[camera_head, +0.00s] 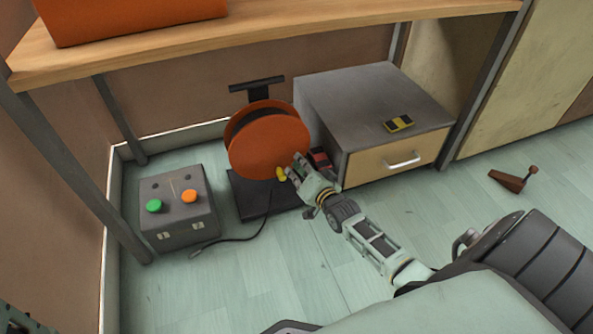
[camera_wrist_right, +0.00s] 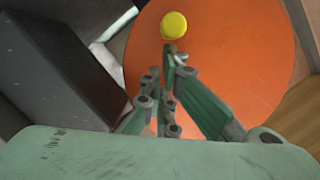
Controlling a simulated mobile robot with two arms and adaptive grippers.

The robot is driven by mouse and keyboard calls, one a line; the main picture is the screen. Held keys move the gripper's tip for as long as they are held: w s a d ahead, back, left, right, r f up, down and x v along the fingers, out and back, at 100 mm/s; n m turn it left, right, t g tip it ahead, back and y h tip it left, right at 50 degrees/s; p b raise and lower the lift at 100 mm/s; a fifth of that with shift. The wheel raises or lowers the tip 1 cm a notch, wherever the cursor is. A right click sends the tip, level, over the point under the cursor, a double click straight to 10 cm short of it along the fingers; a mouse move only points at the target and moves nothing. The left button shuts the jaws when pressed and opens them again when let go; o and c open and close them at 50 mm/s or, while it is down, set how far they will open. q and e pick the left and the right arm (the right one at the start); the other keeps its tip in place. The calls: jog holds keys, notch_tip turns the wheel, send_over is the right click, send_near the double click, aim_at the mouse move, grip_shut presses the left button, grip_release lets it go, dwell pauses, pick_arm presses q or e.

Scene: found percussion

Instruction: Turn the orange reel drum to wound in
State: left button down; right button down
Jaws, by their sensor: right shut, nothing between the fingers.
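The orange reel drum (camera_head: 265,145) stands upright on a dark base (camera_head: 248,200) on the floor, under the wooden bench. A yellow knob (camera_head: 281,174) sits low on its face, near the rim. My right gripper (camera_head: 291,168) is in front of the drum's lower right, with its fingers close to the knob. In the right wrist view the drum (camera_wrist_right: 225,65) fills the upper middle, and the yellow knob (camera_wrist_right: 174,25) is just beyond the closed fingertips (camera_wrist_right: 172,52). I cannot tell whether they touch it. The gripper is shut and empty. My left gripper is not in view.
A grey control box (camera_head: 178,222) with green and orange buttons stands left of the drum. A grey drawer cabinet (camera_head: 365,105) stands close on the right. A black cable (camera_head: 240,238) lies in front. The bench (camera_head: 300,30) overhangs. The floor (camera_head: 480,215) at right is mostly clear.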

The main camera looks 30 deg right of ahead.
dwell(0.5)
jog(key=shift+a+f+m, duration=0.2)
jog(key=shift+m, duration=0.1)
jog(key=shift+a+f+m+y, duration=0.1)
jog(key=shift+f+m+y, duration=0.1)
jog(key=shift+m+y, duration=0.1)
